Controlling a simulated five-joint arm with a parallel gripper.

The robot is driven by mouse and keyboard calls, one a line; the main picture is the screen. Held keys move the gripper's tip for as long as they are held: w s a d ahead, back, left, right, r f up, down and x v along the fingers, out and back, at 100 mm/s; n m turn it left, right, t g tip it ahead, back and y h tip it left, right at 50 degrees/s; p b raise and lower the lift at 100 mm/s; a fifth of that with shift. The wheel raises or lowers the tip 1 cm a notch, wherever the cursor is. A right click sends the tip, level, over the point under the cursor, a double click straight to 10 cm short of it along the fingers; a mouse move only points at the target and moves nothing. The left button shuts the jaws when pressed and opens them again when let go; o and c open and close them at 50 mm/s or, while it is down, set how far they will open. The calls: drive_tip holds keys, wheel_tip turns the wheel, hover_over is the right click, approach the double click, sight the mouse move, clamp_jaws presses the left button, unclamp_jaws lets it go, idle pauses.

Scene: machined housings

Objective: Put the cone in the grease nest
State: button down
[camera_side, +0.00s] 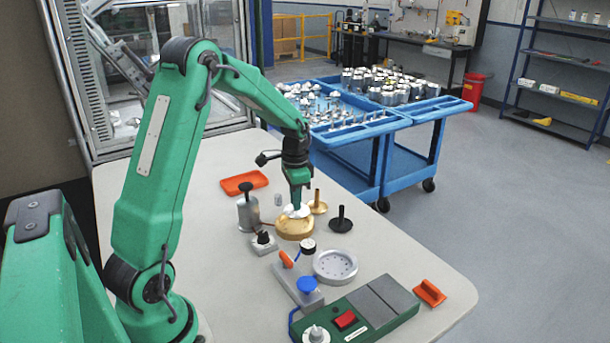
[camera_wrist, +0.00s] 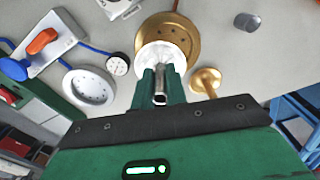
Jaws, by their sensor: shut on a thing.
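My gripper (camera_side: 296,205) points down and is shut on a whitish, silvery round piece that I take to be the cone (camera_wrist: 168,48). In the side view the cone (camera_side: 297,212) is right over the round brass dish (camera_side: 295,229). The wrist view shows the brass dish (camera_wrist: 187,30) with small holes, partly covered by the cone. I cannot tell whether the cone touches the dish or hangs just above it. A grey round dish with holes (camera_side: 335,265) stands nearer the front. No label shows which dish is the grease nest.
A brass peg (camera_side: 317,203) and a black peg (camera_side: 341,222) stand close at right. A grey canister (camera_side: 248,213) stands at left, with an orange tray (camera_side: 244,182) behind. A dial gauge (camera_side: 307,245) and a green control box (camera_side: 358,315) are in front. The table's right side has free room.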

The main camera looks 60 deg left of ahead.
drive_tip(key=shift+a+f, duration=0.4)
drive_tip(key=shift+a, duration=0.3)
drive_tip(key=shift+f, duration=0.1)
drive_tip(key=shift+f, duration=1.9)
drive_tip(key=shift+f, duration=0.1)
drive_tip(key=c, duration=1.4)
unclamp_jaws()
